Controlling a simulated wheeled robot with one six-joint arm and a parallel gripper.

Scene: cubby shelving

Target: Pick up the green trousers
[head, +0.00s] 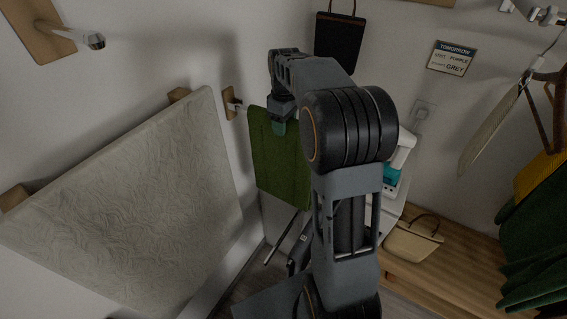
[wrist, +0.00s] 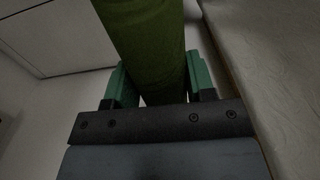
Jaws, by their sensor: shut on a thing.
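The green trousers (head: 279,165) hang down flat as a dark green panel near the wall in the head view. In the wrist view the green trousers (wrist: 147,45) run as a folded roll between the two green fingers. My gripper (head: 279,125) is at the top edge of the trousers, shut on them. In the wrist view my gripper (wrist: 158,85) has a finger on each side of the cloth. The arm hides part of the trousers' right side in the head view.
A wall hook (head: 232,104) is just left of the trousers. A black bag (head: 338,42) hangs behind the arm. A wooden bench (head: 460,270) with a tan bag (head: 413,240) is at right, beside hanging green cloth (head: 530,240).

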